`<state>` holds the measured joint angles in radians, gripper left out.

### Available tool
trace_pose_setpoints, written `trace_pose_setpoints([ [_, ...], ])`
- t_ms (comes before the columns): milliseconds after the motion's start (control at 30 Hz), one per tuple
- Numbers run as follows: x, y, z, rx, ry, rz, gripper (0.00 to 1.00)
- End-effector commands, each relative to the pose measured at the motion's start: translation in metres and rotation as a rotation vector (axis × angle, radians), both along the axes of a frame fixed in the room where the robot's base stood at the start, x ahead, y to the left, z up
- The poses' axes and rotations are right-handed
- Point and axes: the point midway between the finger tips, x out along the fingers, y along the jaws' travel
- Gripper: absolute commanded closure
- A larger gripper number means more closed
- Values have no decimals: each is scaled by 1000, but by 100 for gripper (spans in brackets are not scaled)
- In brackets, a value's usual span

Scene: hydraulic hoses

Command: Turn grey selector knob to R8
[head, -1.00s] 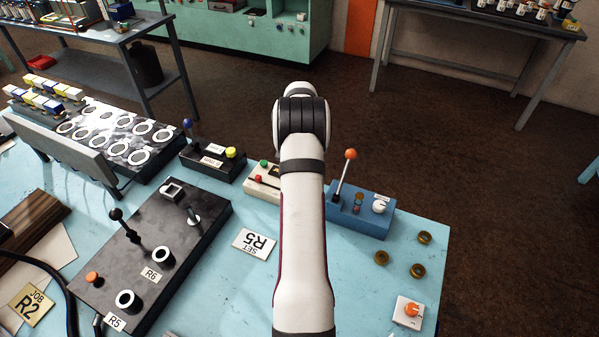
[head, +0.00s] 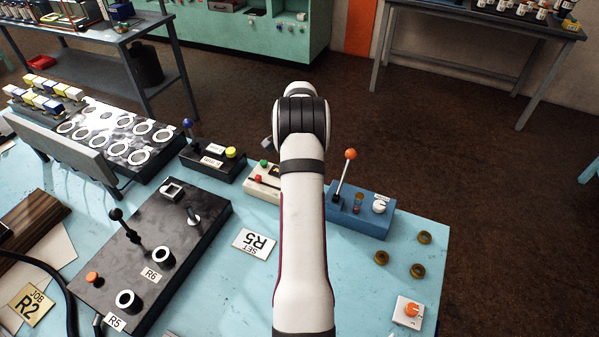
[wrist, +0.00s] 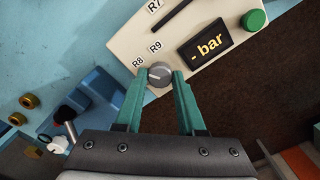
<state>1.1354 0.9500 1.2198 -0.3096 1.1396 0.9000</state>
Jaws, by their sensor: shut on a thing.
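The grey selector knob (wrist: 159,74) sits on a cream box (wrist: 183,36) in the wrist view. The labels R8 (wrist: 138,63) and R9 (wrist: 155,47) are printed beside it, with R7 farther up. A pale mark shows on the knob, but its exact direction is too small to read. My gripper (wrist: 160,77) has its two green fingers on either side of the knob, shut on it. In the head view the cream box (head: 262,182) is partly hidden behind my arm, and the knob and fingers cannot be seen there.
The cream box carries a "- bar" display (wrist: 210,46) and a green button (wrist: 254,20). A blue box (head: 362,218) with an orange-topped lever stands right of my arm. A black panel (head: 150,255) with levers lies left. Loose brass rings lie at the right.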

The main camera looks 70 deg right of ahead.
Motion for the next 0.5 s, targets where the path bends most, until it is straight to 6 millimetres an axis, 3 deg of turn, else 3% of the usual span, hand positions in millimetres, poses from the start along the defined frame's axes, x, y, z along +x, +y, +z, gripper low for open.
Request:
trace_pose_setpoints([
  [467, 0, -1, 1, -4, 1, -11, 100],
  [500, 0, -1, 1, -4, 1, -11, 56],
])
